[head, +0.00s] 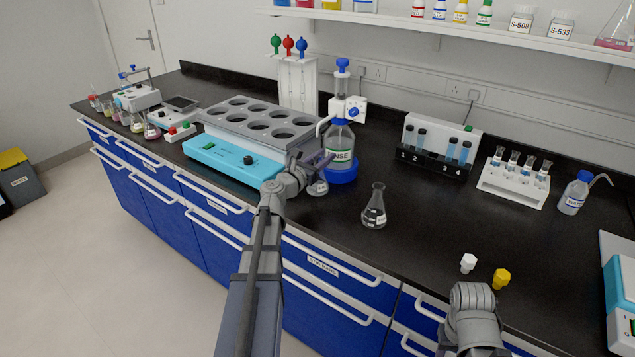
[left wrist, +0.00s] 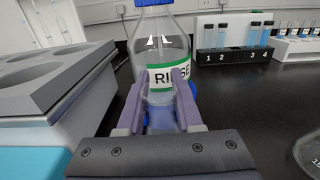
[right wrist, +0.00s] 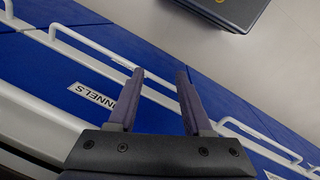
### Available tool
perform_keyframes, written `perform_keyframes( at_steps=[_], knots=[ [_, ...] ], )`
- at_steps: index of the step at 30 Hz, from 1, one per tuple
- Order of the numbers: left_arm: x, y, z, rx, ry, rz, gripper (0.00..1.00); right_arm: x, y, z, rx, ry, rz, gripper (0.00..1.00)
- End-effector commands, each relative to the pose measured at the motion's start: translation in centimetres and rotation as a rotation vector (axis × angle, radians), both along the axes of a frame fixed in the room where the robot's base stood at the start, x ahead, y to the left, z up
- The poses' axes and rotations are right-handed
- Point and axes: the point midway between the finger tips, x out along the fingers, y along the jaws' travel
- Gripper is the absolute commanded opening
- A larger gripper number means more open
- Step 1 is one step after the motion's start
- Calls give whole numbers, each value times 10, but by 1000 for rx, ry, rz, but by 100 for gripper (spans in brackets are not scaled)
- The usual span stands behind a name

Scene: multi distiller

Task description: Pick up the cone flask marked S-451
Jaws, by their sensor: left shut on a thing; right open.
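My left gripper (head: 316,163) is shut on a small clear cone flask (head: 318,188), just in front of the rinse bottle (head: 340,150) and right of the turquoise bath. In the left wrist view the fingers (left wrist: 162,90) close at the bottle's label, and the held glass is hard to make out. Its marking cannot be read. A second clear cone flask (head: 374,212) with a small label stands upright on the bench to the right; the label is too small to read. My right gripper (right wrist: 160,95) is open and empty, above the drawer fronts.
The turquoise bath (head: 235,160) with a grey holed block stands left of the held flask. A white cap (head: 468,263) and yellow cap (head: 501,278) lie near the front edge. A numbered vial rack (head: 435,155), tube rack (head: 513,182) and wash bottle (head: 574,193) stand behind.

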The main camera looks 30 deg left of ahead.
Motion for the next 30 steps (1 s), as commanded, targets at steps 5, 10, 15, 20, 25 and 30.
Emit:
perform_keyframes(
  at_steps=[5, 10, 15, 20, 25, 30],
  knots=[
    [0, 0, 0, 0, 0, 0, 0, 0, 0, 0, 0, 0, 0, 50],
    [0, 0, 0, 0, 0, 0, 0, 0, 0, 0, 0, 0, 0, 50],
    [0, 0, 0, 0, 0, 0, 0, 0, 0, 0, 0, 0, 0, 50],
    [0, 0, 0, 0, 0, 0, 0, 0, 0, 0, 0, 0, 0, 50],
    [0, 0, 0, 0, 0, 0, 0, 0, 0, 0, 0, 0, 0, 50],
    [0, 0, 0, 0, 0, 0, 0, 0, 0, 0, 0, 0, 0, 50]
  ],
)
